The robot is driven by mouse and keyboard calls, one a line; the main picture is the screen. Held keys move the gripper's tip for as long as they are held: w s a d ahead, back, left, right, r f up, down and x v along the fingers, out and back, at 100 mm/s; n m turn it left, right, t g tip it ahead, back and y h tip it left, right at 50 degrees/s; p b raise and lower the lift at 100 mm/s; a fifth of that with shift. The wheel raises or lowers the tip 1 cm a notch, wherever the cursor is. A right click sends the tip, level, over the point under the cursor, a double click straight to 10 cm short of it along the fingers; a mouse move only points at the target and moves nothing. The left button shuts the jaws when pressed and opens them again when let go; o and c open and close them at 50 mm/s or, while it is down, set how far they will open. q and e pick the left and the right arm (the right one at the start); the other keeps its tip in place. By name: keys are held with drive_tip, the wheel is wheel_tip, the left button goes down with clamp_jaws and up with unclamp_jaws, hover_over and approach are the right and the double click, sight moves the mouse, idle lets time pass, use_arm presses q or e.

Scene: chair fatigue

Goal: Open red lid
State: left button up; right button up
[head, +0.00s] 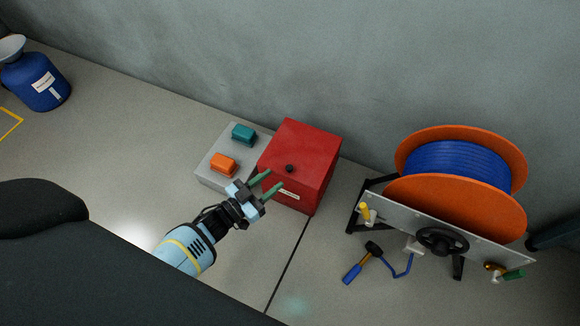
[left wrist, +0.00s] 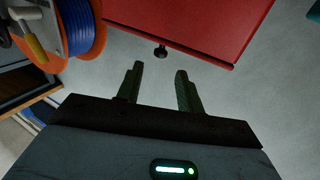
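The red lid (head: 306,151) is the top of a red box that stands against the wall in the middle of the head view. A small black knob (head: 289,168) sits near its front edge. The lid looks closed. My left gripper (head: 271,183) is open and empty, with its green fingers pointing at the front of the box. In the left wrist view, the red lid (left wrist: 215,22) is above the fingers, and the knob (left wrist: 161,51) is ahead of the gap between the open fingertips (left wrist: 160,71), apart from them. My right gripper is not in view.
A grey box (head: 212,168) with teal (head: 243,134) and orange (head: 223,164) pieces stands left of the red box. A cable reel (head: 455,180) stands at right, with a hammer (head: 361,262) on the floor before it. A blue container (head: 38,82) is far left.

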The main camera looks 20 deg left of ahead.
sight(287, 169)
use_arm(q)
drive_tip(key=shift+w+d, duration=0.15)
drive_tip(key=shift+w, duration=0.2)
drive_tip(key=b+x, duration=0.2)
drive_tip(key=x, duration=0.3)
drive_tip(key=shift+w+d, duration=0.15)
drive_tip(key=shift+w, duration=0.15)
drive_tip(key=shift+w+d+b, duration=0.2)
drive_tip(key=shift+w+b, duration=0.2)
drive_tip(key=shift+w, duration=0.05)
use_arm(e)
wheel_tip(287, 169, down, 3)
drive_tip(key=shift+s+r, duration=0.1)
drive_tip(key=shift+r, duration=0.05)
use_arm(q)
drive_tip(key=c, duration=0.6)
clamp_jaws()
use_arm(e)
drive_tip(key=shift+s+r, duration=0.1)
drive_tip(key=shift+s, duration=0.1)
